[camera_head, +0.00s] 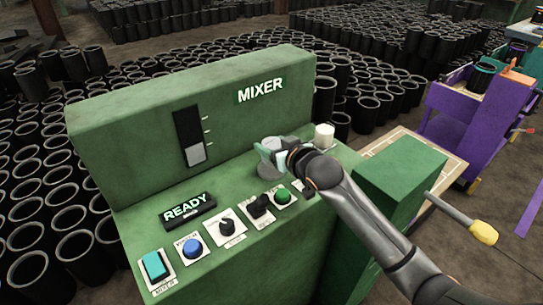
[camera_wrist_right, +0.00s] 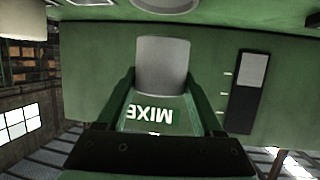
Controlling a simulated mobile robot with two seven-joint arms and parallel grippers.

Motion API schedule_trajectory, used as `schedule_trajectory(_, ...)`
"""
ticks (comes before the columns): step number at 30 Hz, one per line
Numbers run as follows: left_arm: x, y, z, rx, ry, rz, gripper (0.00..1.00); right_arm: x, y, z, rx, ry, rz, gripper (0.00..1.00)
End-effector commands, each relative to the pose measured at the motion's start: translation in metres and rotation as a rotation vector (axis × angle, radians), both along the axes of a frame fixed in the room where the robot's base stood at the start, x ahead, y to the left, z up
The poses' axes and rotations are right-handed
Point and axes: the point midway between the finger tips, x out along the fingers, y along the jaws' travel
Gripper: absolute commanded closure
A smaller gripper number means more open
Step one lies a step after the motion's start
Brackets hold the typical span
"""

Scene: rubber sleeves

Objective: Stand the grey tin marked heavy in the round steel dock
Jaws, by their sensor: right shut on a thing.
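A plain grey tin (camera_wrist_right: 162,62) sits between the two fingers of my right gripper (camera_wrist_right: 165,105) in the wrist view. The gripper is shut on it; no marking on the tin is readable. In the head view my right gripper (camera_head: 274,155) is over the green mixer console, with the grey tin (camera_head: 271,143) partly behind its fingers. A round grey steel piece, seemingly the dock (camera_head: 271,172), shows just below the gripper. Its edge also shows at the top of the wrist view (camera_wrist_right: 165,5), apart from the tin in that picture. My left gripper is not in view.
A white cylinder (camera_head: 323,135) stands on the console just right of the gripper. Buttons and knobs (camera_head: 227,228) line the console's front. The upright MIXER panel (camera_head: 130,130) rises behind. A green box (camera_head: 402,180) and a purple cart (camera_head: 480,125) are at right.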

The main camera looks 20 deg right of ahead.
Motion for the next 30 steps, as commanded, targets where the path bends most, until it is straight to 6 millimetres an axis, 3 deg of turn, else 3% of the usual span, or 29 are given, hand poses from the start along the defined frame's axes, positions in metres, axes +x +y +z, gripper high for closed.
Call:
schedule_trajectory(8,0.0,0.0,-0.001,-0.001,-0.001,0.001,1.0,0.015,-0.001,-0.017,0.002,-0.003,0.001,1.0)
schedule_trajectory(14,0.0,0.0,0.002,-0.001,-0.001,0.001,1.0,0.014,-0.001,-0.044,0.002,-0.002,0.002,1.0)
schedule_trajectory(26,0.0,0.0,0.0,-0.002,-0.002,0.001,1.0,0.014,-0.001,-0.05,0.002,-0.003,0.002,1.0)
schedule_trajectory(27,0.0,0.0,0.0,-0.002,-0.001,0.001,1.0,0.014,-0.001,-0.051,0.001,0.0,0.001,0.31)
schedule_trajectory(30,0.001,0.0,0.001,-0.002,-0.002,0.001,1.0,0.014,-0.001,-0.051,0.001,-0.001,0.001,0.19)
